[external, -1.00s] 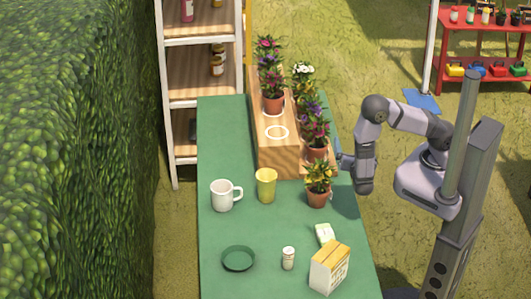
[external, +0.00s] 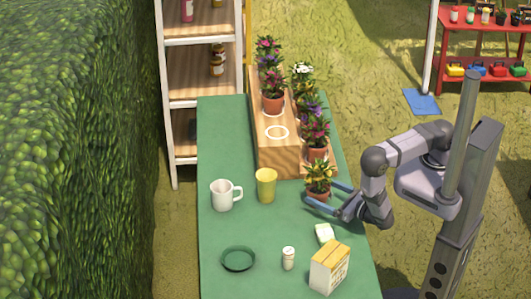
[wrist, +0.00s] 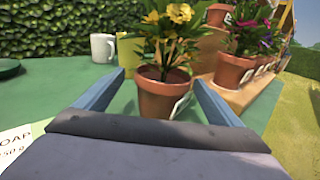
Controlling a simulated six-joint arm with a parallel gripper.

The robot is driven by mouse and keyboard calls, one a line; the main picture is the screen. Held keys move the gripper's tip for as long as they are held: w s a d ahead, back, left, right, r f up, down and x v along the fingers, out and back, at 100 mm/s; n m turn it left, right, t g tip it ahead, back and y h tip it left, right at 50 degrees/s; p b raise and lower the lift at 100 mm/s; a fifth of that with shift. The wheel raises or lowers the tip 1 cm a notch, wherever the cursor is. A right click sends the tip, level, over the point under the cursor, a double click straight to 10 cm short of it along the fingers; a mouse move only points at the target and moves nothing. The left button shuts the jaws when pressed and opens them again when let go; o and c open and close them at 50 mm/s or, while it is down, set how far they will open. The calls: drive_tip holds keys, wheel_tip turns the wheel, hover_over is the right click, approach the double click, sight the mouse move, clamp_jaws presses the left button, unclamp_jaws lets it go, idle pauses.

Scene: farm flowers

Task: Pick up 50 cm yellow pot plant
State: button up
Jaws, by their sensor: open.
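The yellow-flowered plant in a terracotta pot (external: 319,190) stands upright on the green table, in front of the wooden stand. In the wrist view the yellow plant's pot (wrist: 160,98) is straight ahead, with a white tag on its side. My gripper (external: 318,196) is open, low over the table. Its two blue fingers reach toward the pot, one on each side. In the wrist view the fingers (wrist: 155,95) flank the pot with gaps showing; I cannot tell whether either touches it.
A wooden stand (external: 278,158) holds several other potted flowers behind; one pink-flowered pot (external: 316,145) is close behind the yellow plant. A yellow cup (external: 266,186) and white mug (external: 222,196) stand left. Soap (external: 324,234), a box (external: 330,268), a small bottle (external: 288,258) and a green dish (external: 238,259) lie in front.

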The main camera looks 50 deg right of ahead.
sight(308, 184)
drive_tip(key=shift+w, duration=0.5)
drive_tip(key=shift+w+r, duration=0.1)
drive_tip(key=shift+w+p, duration=0.25)
drive_tip(key=shift+p, duration=0.1)
drive_tip(key=w+p, duration=0.1)
drive_tip(key=w, duration=0.2)
drive_tip(key=shift+w+r+p, duration=0.15)
drive_tip(key=shift+w+p, duration=0.15)
drive_tip(key=shift+p, duration=0.05)
drive_tip(key=shift+w, duration=0.45)
drive_tip(key=shift+c, duration=0.6)
drive_tip(key=c, duration=1.4)
drive_tip(key=shift+o, duration=0.2)
